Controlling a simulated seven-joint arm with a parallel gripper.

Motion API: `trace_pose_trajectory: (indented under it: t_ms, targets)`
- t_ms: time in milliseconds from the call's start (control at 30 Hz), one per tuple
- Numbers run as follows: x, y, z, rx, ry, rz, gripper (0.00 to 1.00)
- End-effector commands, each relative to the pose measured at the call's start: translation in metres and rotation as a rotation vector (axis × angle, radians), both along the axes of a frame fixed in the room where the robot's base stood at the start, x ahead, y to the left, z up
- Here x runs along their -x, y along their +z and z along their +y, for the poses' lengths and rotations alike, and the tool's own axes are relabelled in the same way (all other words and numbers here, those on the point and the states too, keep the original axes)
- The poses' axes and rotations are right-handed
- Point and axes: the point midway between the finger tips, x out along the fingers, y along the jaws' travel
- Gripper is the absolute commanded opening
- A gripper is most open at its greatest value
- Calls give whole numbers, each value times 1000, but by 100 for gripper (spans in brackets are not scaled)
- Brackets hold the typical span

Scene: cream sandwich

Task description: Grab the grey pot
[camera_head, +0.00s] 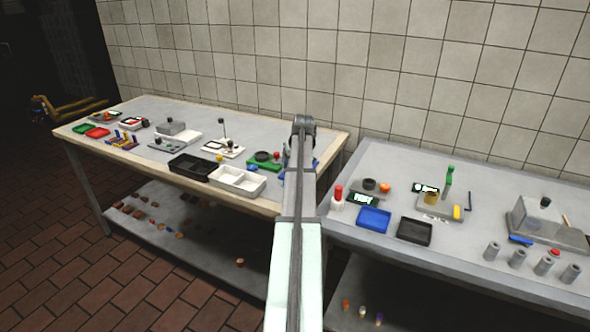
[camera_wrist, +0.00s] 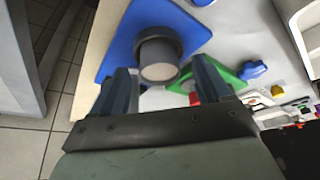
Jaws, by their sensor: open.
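In the wrist view a grey pot (camera_wrist: 158,50), round with a dark grey rim and a lighter round face, stands on a blue board (camera_wrist: 122,45). My gripper (camera_wrist: 160,68) is open. Its two dark fingers are spread, one on each side of the pot's near part in the picture. Contact with the pot does not show, and I cannot tell how deep the pot lies between the fingers. In the head view my arm covers most of this spot, and only a bit of blue shows beside it; the pot and fingers are not clear there.
A green board (camera_wrist: 222,76) with a red piece (camera_wrist: 195,98) lies close to the right finger. A white tray (camera_head: 237,181) and a black tray (camera_head: 191,166) stand left of my arm. A second table (camera_head: 450,240) at right holds a blue tray (camera_head: 374,220) and several tools.

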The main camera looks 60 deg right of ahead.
Motion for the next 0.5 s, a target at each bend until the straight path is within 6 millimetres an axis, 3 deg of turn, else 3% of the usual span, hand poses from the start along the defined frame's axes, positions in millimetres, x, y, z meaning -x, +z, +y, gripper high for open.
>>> trace_pose_trajectory:
  t_ms: [67,500]
  targets:
    - [0,0,0,0,0,0,76]
    - [0,0,0,0,0,0,34]
